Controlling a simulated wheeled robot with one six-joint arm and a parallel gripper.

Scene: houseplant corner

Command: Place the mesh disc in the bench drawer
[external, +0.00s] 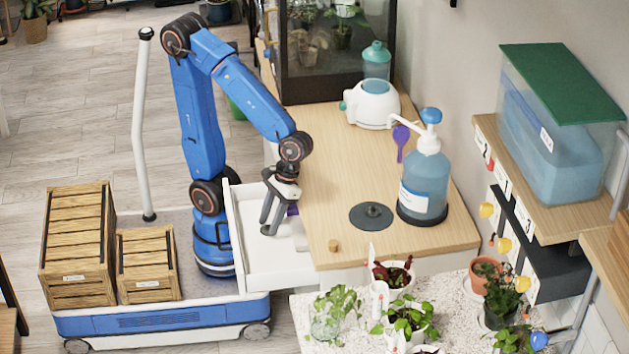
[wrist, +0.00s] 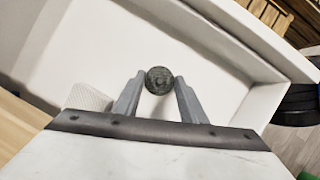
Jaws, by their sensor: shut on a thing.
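A small dark grey round piece with a textured face, which looks like the mesh disc (wrist: 159,80), is held between the two fingertips of my gripper (wrist: 160,84) in the wrist view. In the external view my gripper (external: 268,224) points down inside the outline of the open white bench drawer (external: 270,264); the disc cannot be made out there. The drawer's white floor and walls (wrist: 205,52) lie behind the disc in the wrist view. I cannot tell whether the disc touches the drawer floor.
A white textured item (wrist: 88,97) lies in the drawer beside one finger. A purple thing (external: 293,209) shows by the drawer's bench side.

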